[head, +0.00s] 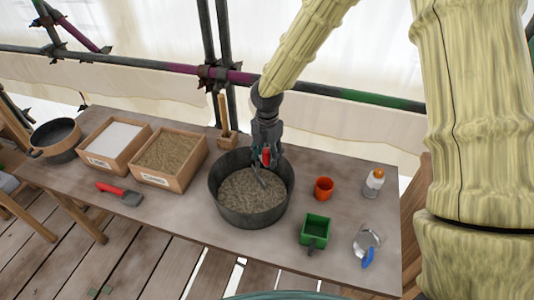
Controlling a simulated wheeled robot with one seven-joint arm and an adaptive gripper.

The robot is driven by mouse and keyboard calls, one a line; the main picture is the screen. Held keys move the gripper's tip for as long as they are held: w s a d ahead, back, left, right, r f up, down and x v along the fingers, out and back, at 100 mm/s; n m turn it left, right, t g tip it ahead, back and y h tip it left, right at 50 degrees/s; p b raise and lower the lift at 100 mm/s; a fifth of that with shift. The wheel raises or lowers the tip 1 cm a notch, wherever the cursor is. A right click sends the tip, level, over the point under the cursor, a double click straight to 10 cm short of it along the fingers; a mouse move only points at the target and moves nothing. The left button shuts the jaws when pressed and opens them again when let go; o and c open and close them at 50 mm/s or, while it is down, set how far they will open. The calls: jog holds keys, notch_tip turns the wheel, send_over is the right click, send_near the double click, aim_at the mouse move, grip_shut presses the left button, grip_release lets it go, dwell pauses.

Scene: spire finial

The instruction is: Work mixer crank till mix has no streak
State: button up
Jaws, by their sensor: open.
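A round dark tub (228,207) stands near the middle of the table and holds a coarse grey-brown mix (250,200). The mix looks mottled with light and dark flecks; single streaks cannot be told apart at this size. A red handle (266,155) shows at the tub's far side, with a thin grey part reaching down toward the mix. My gripper (262,162) points down over the far part of the tub, open, right at the red handle. Whether its fingers touch the handle cannot be told. My gripper and arm hide part of the tub's far rim.
Left of the tub are a wooden box of brown material (170,155), a box of white powder (113,140), a dark pan (56,138) and a red-handled scraper (118,192). On the right are an orange cup (323,188), green box (315,230), bottle (374,183) and clear blue-handled jug (366,243).

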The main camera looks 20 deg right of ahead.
jog(key=shift+c, duration=0.2)
grip_shut()
